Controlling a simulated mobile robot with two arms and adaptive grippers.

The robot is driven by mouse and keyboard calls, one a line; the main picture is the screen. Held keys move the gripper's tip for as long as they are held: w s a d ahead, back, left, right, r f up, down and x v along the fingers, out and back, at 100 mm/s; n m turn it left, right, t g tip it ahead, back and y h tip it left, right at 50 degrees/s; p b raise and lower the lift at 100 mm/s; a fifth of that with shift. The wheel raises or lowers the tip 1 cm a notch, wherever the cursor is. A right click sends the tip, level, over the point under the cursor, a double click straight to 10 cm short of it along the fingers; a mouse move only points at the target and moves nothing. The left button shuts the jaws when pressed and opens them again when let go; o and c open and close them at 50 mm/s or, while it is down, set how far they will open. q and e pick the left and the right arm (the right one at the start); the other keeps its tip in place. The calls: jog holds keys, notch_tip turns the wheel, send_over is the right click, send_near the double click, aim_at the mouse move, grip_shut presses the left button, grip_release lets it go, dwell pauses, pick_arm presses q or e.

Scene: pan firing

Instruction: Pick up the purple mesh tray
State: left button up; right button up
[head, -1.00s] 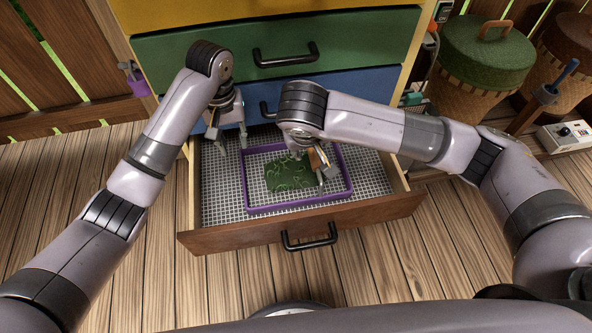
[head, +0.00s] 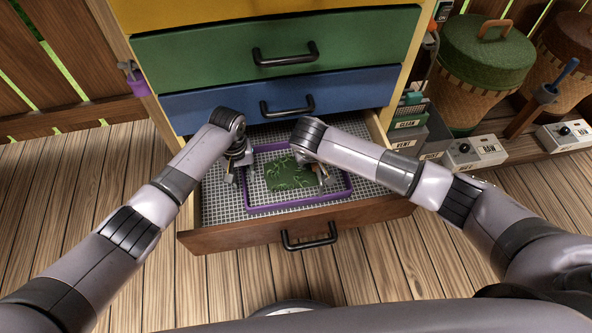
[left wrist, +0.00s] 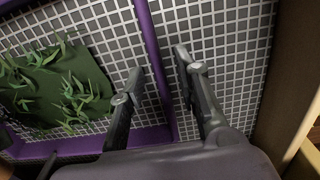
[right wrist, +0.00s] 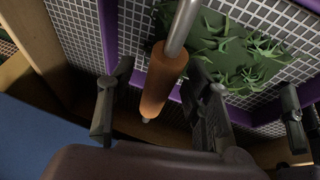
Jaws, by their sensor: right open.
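The purple mesh tray (head: 300,203) lies in the open bottom drawer (head: 270,234). A green leafy piece (head: 287,175) lies in it. My left gripper (head: 240,178) is open at the tray's left side. In the left wrist view its fingers (left wrist: 160,78) stand on either side of the purple wall (left wrist: 150,45), not closed on it. My right gripper (head: 323,178) is open over the tray's right part. In the right wrist view a wooden handle with a metal shaft (right wrist: 164,78) shows between its spread fingers (right wrist: 198,100). I cannot tell if they touch it.
The blue drawer (head: 205,111) and green drawer (head: 200,50) are shut above. The bottom drawer's mesh floor (head: 215,205) is bare around the tray. Labelled boxes (head: 405,125), switch boxes (head: 476,153) and lidded baskets (head: 487,45) stand at the right.

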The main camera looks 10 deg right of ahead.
pick_arm(q)
jog(key=shift+f, duration=0.2)
pick_arm(e)
jog(key=shift+w+f, duration=0.1)
jog(key=shift+f, duration=0.05)
pick_arm(q)
jog(key=shift+c, duration=0.5)
pick_arm(e)
jog(key=shift+c, duration=0.5)
pick_arm(q)
jog(key=c, duration=0.5)
pick_arm(e)
jog(key=c, duration=0.5)
pick_arm(q)
grip_shut()
pick_arm(e)
grip_shut()
